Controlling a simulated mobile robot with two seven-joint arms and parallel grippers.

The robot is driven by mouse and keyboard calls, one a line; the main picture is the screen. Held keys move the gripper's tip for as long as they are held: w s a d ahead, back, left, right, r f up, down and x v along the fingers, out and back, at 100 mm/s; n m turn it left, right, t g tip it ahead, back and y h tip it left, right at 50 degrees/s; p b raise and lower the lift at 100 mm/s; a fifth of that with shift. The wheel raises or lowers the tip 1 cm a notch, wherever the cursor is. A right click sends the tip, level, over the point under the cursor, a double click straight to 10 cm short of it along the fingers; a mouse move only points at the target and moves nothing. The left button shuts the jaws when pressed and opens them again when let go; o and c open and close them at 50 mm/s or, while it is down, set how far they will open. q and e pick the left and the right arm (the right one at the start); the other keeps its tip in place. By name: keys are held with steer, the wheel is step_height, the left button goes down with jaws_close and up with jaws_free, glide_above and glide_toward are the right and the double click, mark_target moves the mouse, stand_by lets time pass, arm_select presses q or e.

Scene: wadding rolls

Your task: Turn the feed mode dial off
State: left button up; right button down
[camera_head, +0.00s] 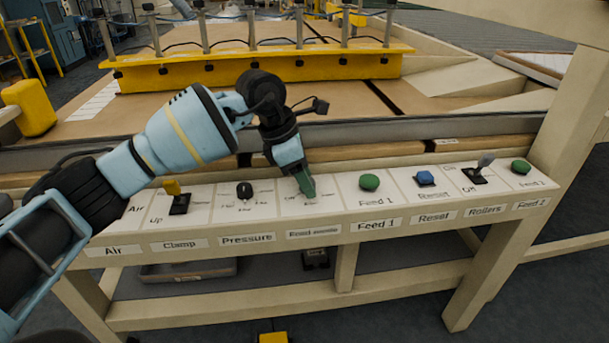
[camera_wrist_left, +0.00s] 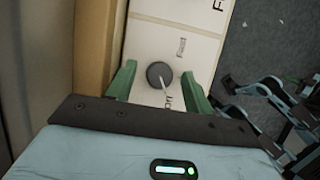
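The feed mode dial (camera_wrist_left: 159,75) is a dark round knob with a pale pointer line, on a white panel plate in the left wrist view. The pointer runs toward the lower right, near lettering that is partly cut off. My left gripper (camera_wrist_left: 160,82) has its two green fingers apart, one on each side of the dial; I cannot tell whether they touch it. In the head view, my left gripper (camera_head: 304,184) points down at the plate above the partly blurred feed label (camera_head: 313,233) and hides the dial there. My right gripper is not in view.
Along the panel stand a yellow clamp lever (camera_head: 177,194), a black pressure knob (camera_head: 244,190), a green Feed 1 button (camera_head: 369,182), a blue Reset button (camera_head: 425,178), a Rollers lever (camera_head: 480,168) and a green Feed 2 button (camera_head: 520,167). A yellow beam (camera_head: 260,71) lies behind.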

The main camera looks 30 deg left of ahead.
arm_select(q)
steer(key=shift+r, duration=0.15)
steer(key=p+v, duration=0.1)
steer(key=v, duration=0.6)
steer(key=shift+r, duration=0.3)
steer(key=shift+s+a, duration=0.1)
steer(key=shift+s, duration=0.05)
